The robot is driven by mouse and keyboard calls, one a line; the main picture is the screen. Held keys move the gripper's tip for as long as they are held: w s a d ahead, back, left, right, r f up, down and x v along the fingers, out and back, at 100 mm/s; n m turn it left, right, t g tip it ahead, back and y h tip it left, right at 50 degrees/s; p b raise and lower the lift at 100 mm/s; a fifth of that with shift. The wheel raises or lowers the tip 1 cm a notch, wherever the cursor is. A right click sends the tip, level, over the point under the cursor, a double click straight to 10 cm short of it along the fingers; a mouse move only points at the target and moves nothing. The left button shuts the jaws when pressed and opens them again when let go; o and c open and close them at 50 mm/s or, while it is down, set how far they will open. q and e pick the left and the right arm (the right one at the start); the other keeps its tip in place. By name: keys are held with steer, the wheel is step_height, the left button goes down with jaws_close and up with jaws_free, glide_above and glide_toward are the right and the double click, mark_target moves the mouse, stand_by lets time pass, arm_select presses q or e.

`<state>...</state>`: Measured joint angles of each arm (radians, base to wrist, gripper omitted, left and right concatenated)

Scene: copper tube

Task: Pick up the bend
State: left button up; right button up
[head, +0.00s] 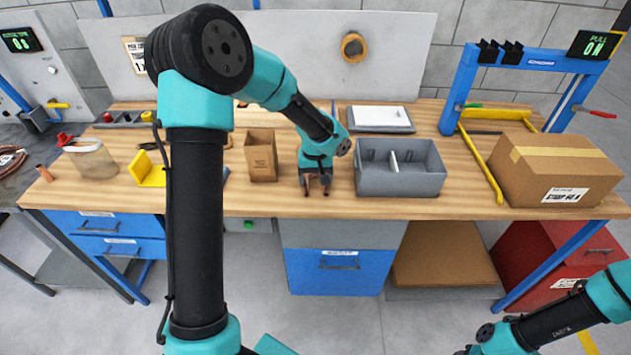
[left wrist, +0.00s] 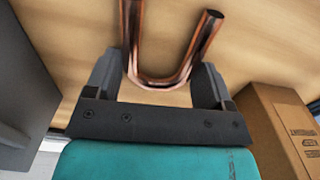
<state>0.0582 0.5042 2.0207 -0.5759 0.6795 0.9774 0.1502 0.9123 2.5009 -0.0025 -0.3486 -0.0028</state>
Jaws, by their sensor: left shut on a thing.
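The bend is a U-shaped copper tube (left wrist: 158,82). In the left wrist view it sits between the two fingers of my left gripper (left wrist: 170,82), its curve toward the palm and its two legs pointing away. My left gripper is shut on it. In the head view my left gripper (head: 316,190) points down near the front edge of the wooden bench, between a brown paper box and a grey bin; the bend there is small and mostly hidden. My right arm is at the bottom right; its gripper is not clearly in view.
The brown open box (head: 261,156) stands left of my left gripper and the grey divided bin (head: 400,182) close on its right. A yellow bracket (head: 150,171), a large cardboard box (head: 555,170) and a blue frame (head: 463,90) are also on the bench (head: 250,205).

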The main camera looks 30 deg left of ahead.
arm_select(q)
steer(key=shift+r, duration=0.1)
steer(key=shift+r, duration=1.4)
steer(key=shift+s+r, duration=0.1)
steer(key=shift+r, duration=0.25)
steer(key=s+d+r, duration=0.1)
steer(key=s+d, duration=0.7)
steer(key=s, duration=0.5)
steer(key=shift+s+d+r, duration=0.15)
steer(key=shift+s, duration=0.05)
